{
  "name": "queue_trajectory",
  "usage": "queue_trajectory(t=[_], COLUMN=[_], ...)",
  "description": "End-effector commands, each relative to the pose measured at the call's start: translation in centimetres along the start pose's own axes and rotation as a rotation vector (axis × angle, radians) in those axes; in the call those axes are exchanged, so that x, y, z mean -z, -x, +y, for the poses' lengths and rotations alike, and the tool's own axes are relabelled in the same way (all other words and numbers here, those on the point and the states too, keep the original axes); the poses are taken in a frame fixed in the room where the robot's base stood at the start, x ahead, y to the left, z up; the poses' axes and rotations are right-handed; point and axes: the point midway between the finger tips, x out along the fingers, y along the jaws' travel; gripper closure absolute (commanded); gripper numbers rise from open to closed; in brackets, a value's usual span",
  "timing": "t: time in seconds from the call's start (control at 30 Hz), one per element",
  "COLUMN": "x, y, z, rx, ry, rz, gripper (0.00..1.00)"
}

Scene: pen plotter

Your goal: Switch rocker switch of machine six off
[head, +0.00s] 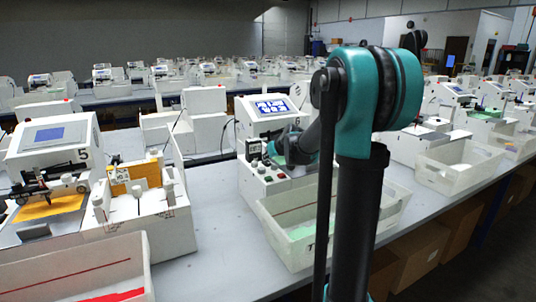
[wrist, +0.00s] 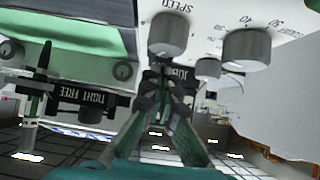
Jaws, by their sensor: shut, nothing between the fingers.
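Machine six (head: 262,112) is a white plotter with a lit blue screen, left of my arm in the head view. Its lower front panel (head: 258,185) carries small red, green and black controls. My gripper (wrist: 162,72) is shut and empty, its fingertips close in front of a white control panel (wrist: 205,18) in the wrist view. The panel has a grey knob marked SPEED (wrist: 167,34), a larger dial (wrist: 247,47) and a small knob (wrist: 208,68). The fingers partly cover a dark label there. I cannot make out the rocker switch or its position; contact is unclear.
Machine five (head: 50,150) stands left, with a white bin (head: 75,270) in front. A white bin (head: 290,252) stands before machine six. A pen carriage labelled TIGHT FREE (wrist: 70,94) is close left of my fingers. Bare grey tabletop (head: 215,215) lies between the machines.

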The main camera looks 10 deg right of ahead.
Motion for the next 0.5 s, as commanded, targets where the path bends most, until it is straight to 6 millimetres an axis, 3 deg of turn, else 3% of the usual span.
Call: queue_trajectory(t=[0.5], x=[-0.17], y=[-0.52], z=[-0.01], rx=[0.002], ry=[0.0], rz=[-0.073], gripper=[1.0])
